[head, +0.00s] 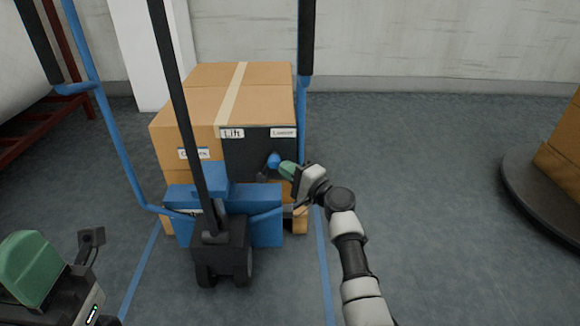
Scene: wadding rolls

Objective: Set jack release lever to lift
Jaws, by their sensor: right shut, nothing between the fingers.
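A dark panel (250,148) carries a "Lift" label (232,133) at its upper left and a "Lower" label (283,132) at its upper right. The jack release lever, with a blue knob (273,160), shows in front of the panel, below and between the labels, a little nearer "Lower". My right gripper (287,170) is shut and empty, its green fingertips just right of the knob. Whether they touch it I cannot tell. My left gripper (32,268) is at the lower left, far from the lever; its green finger shows, but its opening does not.
The blue pallet jack (265,222) stands before stacked cardboard boxes (255,102); its dark upright bar (181,95) crosses the view. A dark round platform (528,195) with boxes is at the right. Floor between is clear. A red rack (40,125) stands upper left.

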